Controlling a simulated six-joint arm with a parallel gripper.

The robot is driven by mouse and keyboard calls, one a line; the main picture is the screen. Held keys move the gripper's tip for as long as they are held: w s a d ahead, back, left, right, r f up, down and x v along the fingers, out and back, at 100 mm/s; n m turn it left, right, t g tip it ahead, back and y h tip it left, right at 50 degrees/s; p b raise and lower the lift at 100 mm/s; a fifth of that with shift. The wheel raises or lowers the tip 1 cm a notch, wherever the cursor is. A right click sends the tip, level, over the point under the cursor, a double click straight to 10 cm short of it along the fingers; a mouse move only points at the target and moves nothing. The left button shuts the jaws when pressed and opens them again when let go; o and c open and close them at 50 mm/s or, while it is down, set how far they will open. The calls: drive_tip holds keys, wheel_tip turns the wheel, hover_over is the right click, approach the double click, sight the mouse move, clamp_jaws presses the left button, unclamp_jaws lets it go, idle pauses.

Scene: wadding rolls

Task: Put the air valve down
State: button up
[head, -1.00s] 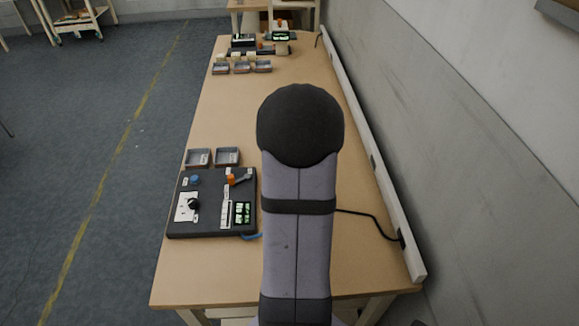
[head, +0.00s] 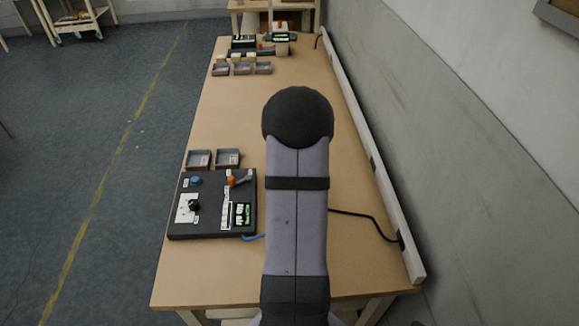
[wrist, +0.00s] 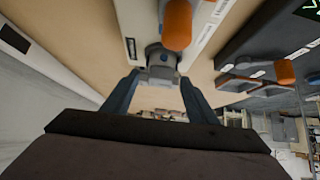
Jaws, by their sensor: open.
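In the wrist view, an orange handle (wrist: 177,24) stands at a grey fitting with a blue dot (wrist: 160,58); this looks like the air valve. My gripper (wrist: 160,82) is open, with its two fingers apart on either side below the grey fitting. No hold on it shows, and I cannot tell whether a finger touches it. In the head view my gripper is hidden by my own arm. A small orange part with a grey bar (head: 236,181) sits on the black panel (head: 180,228); I cannot tell whether it is the same valve.
The panel has a green display (head: 243,213) and a blue knob (head: 196,181). Two grey trays (head: 213,159) stand behind it. Another station with trays (head: 240,69) is at the table's far end. A white rail (head: 365,138) edges the right side. The wrist view shows another orange part (wrist: 285,72).

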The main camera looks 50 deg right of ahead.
drive_tip(key=shift+x, duration=0.8)
drive_tip(key=shift+c, duration=0.7)
drive_tip(key=c, duration=1.2)
drive_tip(key=shift+o, duration=0.2)
drive_tip(key=shift+r, duration=0.2)
wheel_tip(320, 180, up, 10)
drive_tip(key=p, duration=0.4)
drive_tip(key=shift+f, duration=0.1)
